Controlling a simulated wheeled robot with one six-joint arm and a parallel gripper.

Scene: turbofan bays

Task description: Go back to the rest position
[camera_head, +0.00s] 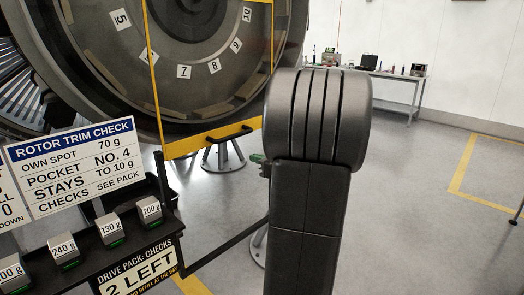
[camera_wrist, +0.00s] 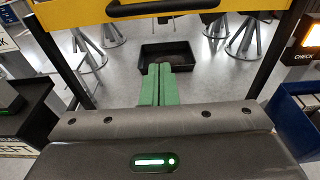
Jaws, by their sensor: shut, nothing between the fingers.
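My gripper (camera_wrist: 162,70) shows in the wrist view as two green fingers pressed together, shut and empty. It points toward a black open bin (camera_wrist: 185,56) on the floor beyond, apart from it. In the head view my dark grey arm fills the middle, and only a small bit of green shows at its left edge; the rest of the gripper is hidden behind the arm. No rest position is marked in either view.
A large turbofan rotor (camera_head: 190,50) with numbered labels stands behind a yellow frame (camera_head: 210,138). A black shelf (camera_head: 90,255) with several labelled weights is at left. A blue bin (camera_wrist: 300,110) is at right in the wrist view. Floor (camera_head: 430,220) at right is clear.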

